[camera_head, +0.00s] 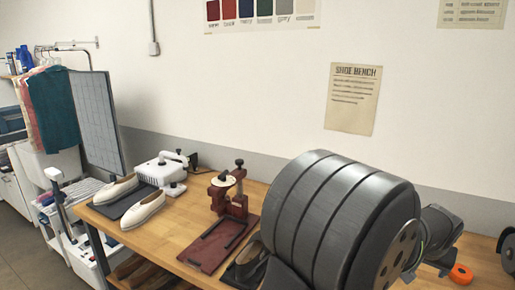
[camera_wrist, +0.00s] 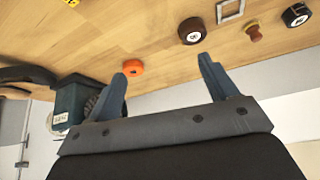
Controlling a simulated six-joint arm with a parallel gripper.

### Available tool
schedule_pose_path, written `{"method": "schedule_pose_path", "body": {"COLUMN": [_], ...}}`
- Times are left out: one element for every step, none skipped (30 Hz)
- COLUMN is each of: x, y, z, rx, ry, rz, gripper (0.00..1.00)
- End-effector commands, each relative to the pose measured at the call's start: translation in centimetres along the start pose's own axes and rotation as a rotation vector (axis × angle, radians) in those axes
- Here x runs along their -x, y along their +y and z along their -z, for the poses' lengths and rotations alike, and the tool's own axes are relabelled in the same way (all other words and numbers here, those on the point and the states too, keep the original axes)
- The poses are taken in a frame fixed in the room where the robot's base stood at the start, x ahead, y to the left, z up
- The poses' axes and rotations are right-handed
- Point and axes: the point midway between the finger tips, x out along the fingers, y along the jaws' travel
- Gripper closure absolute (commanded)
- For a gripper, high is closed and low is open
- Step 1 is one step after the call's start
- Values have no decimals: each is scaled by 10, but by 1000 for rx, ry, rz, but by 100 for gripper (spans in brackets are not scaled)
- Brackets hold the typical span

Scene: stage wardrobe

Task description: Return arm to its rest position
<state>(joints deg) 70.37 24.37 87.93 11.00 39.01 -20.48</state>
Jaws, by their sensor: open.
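My gripper (camera_wrist: 162,75) shows at the bottom of the wrist view, its two blue-grey fingers spread apart. Nothing is between the fingers. The wooden bench top (camera_wrist: 160,35) lies beyond them and the fingertips look clear of it. In the head view a large grey ribbed part of my arm covers the right middle of the bench, and I cannot make out the fingers there. An orange roll (camera_wrist: 133,67) lies on the bench near the left finger in the wrist view; it also shows at the right in the head view (camera_head: 461,274).
A brown roll (camera_wrist: 192,30), a wooden knob (camera_wrist: 253,33) and a dark bin (camera_wrist: 72,102) show in the wrist view.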

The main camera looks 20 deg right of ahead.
Motion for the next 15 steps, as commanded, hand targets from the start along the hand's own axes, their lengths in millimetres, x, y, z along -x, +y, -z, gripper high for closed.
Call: {"method": "schedule_pose_path", "body": {"x": [-5,-8,-11,-13,-16,-19,-22,-24,-28,-30,-32,-36,-39,-41,-45], "y": [3,4,6,8,9,11,13,14,16,17,19,21,22,24,26], "z": [7,11,17,20,24,29,34,37,42,46,50,54,58,61,66], "rx": [0,0,0,0,0,1,1,1,1,1,1,1,2,2,2], "ry": [0,0,0,-1,-1,-1,0,0,-1,-1,0,-1,0,0,-1], "rz": [0,0,0,1,1,1,1,1,1,2,2,2,2,2,2], "gripper": [22,22,22,22,22,22,22,22,22,22,22,22,22,22,22]}}
